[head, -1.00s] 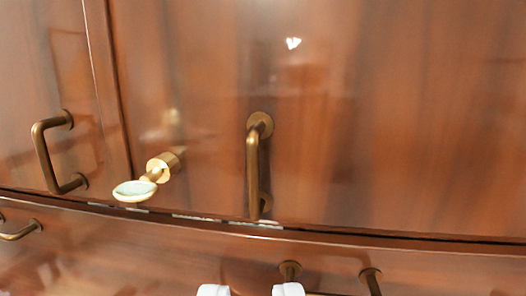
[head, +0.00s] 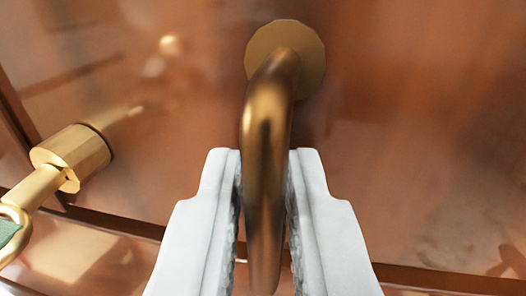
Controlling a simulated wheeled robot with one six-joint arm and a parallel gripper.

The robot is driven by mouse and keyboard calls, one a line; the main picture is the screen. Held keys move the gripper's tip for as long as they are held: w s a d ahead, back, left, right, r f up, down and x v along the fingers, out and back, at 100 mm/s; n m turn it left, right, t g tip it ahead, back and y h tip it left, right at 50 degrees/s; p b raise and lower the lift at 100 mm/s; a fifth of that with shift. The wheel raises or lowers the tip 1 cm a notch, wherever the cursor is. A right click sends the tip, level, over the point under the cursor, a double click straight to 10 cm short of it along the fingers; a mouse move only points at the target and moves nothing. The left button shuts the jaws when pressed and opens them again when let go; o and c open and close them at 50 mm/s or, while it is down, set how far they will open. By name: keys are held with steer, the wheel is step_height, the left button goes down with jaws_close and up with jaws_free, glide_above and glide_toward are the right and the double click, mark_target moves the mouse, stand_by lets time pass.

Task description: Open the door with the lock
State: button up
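The lock is a round brass cylinder (head: 75,155) on the door at left. Its brass key-like turn piece (head: 32,190) points down and left, with a pale green inset cut off at the left edge. The brown wooden door (head: 420,130) fills the background. Its curved brass handle (head: 268,130) stands in the middle. My gripper (head: 265,165) has one white finger on each side of the handle bar. The fingers are apart and very close to the bar; I see no firm squeeze. The handle's lower mount is hidden.
A dark seam (head: 120,226) runs along the door's lower edge, above another wooden panel (head: 80,262). A vertical door edge (head: 22,120) shows at far left. The door face right of the handle is clear.

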jaws_close()
